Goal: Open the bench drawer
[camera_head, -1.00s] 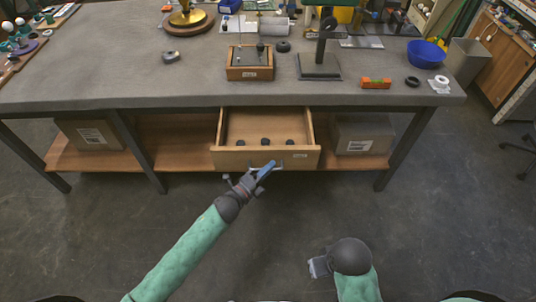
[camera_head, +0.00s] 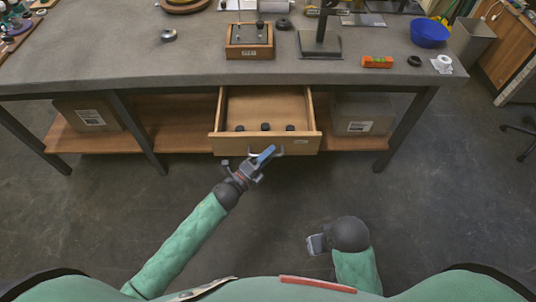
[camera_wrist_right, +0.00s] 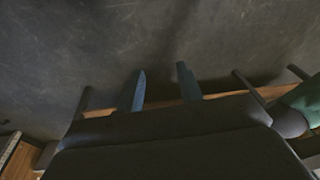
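The bench drawer (camera_head: 228,144) is a light wooden box under the bench top, pulled well out, with several dark round pieces (camera_head: 265,127) inside near its front. Its pale bar handle (camera_head: 279,151) is on the front panel. My left gripper (camera_head: 265,154) is at the handle, with a blue finger overlapping it. Whether its fingers are closed around the bar is too small to tell. My right gripper (camera_head: 316,244) is low and away from the drawer. In the right wrist view its two blue fingers (camera_wrist_right: 162,80) are apart with nothing between them.
The grey bench top (camera_head: 130,60) carries a wooden box with rods (camera_head: 249,40), a dark stand (camera_head: 320,42), an orange level (camera_head: 377,62) and a blue bowl (camera_head: 430,33). Cartons (camera_head: 362,115) sit on the lower shelf beside the drawer. The floor in front is clear.

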